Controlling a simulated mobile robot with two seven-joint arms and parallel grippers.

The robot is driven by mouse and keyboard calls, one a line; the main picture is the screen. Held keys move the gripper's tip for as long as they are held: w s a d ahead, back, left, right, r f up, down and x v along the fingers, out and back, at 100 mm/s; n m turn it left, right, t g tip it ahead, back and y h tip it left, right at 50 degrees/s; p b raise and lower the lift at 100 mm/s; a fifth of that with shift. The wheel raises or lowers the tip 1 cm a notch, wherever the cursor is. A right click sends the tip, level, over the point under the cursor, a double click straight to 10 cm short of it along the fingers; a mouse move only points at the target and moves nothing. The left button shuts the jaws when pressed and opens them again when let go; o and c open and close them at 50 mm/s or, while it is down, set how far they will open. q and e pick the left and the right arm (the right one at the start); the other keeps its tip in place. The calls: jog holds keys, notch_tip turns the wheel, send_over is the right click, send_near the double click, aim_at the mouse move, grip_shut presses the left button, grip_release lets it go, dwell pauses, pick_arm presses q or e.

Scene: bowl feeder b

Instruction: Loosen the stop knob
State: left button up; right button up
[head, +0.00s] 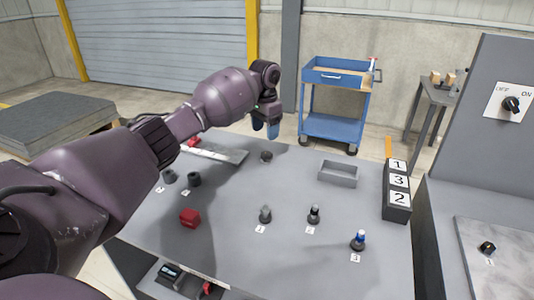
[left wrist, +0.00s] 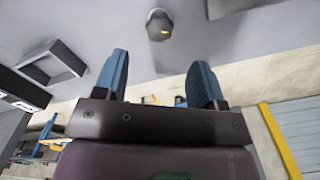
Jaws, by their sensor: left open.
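A small dark round knob (head: 266,156) stands on the far part of the grey table, just below my left gripper in the head view. It also shows in the left wrist view (left wrist: 159,25), with a yellowish mark on its face. I cannot tell for sure that it is the stop knob. My left gripper (head: 265,131) is open, its blue fingers pointing down and apart from the knob. In the left wrist view the fingers (left wrist: 160,62) are spread with nothing between them. My right gripper is not in view.
The grey table (head: 235,195) holds a red block (head: 190,217), dark cylinders (head: 194,179), several numbered posts (head: 314,215), an empty grey tray (head: 338,180) and a metal rail (head: 220,152). A black number box (head: 397,208) stands on the right. A blue cart (head: 331,128) stands behind.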

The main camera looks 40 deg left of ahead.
aim_at(265, 154)
pick_arm(q)
notch_tip(265, 154, down, 9)
jog(key=shift+w+r+b, duration=0.1)
jog(key=shift+r+b, duration=0.1)
jog(key=shift+b, duration=0.45)
jog(key=c, duration=0.9)
